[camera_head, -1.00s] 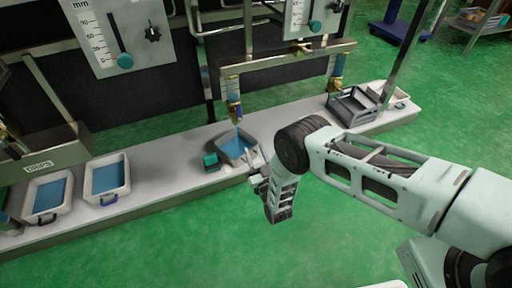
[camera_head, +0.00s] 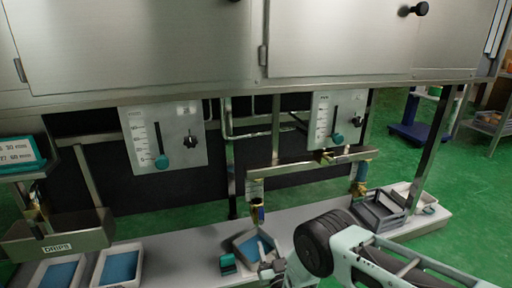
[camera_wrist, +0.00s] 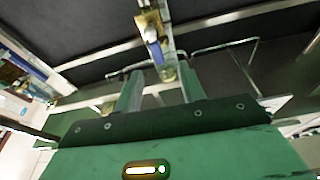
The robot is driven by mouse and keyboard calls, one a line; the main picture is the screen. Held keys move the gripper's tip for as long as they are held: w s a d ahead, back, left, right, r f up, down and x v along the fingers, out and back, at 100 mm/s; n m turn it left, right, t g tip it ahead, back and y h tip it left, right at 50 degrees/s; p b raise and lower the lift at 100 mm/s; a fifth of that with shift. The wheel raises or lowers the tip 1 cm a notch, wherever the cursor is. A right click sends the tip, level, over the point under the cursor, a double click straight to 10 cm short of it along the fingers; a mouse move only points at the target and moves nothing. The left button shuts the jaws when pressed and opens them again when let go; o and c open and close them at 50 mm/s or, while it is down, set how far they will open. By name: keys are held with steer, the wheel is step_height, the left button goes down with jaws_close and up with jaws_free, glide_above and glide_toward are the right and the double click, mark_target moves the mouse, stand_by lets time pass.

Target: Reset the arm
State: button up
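My arm reaches in from the lower right of the head view. The nozzle (camera_wrist: 155,40) shows beyond the fingertips. Whether the gripper touches the tray cannot be told.
Two blue-filled trays (camera_head: 120,262) stand at left, below a DRIPS trough (camera_head: 60,244). A grey rack (camera_head: 378,212) is at right. Gauge panels (camera_head: 165,138) and steel cabinets (camera_head: 130,45) rise behind.

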steer(key=w+a+r+g, duration=0.2)
steer(key=a+r+g, duration=0.15)
steer(key=r, duration=0.25)
steer(key=w+a+r+g, duration=0.1)
steer(key=a+r+g, duration=0.25)
steer(key=r, duration=0.35)
steer(key=s+a+r+n+g, duration=0.15)
steer(key=s+r+g, duration=0.35)
steer(key=s+r, duration=0.5)
steer(key=s+d+r+n+g+h, duration=0.15)
steer(key=s+d+r+g, duration=0.35)
steer(key=s, duration=0.6)
steer(key=s+d+r+n+h+p, duration=0.1)
steer(key=s+d+r+h, duration=0.1)
steer(key=s+d, duration=0.65)
steer(key=s+d+r+n+g+h, duration=0.1)
steer(key=s+d+r+g, duration=0.25)
steer(key=s, duration=0.85)
step_height(320, 180, up, 33)
steer(key=p, duration=3.2)
steer(key=shift+d+f+p, duration=0.2)
steer(key=shift+d+p, duration=0.15)
steer(key=shift+w+f+t, duration=0.1)
steer(key=shift+t, duration=0.15)
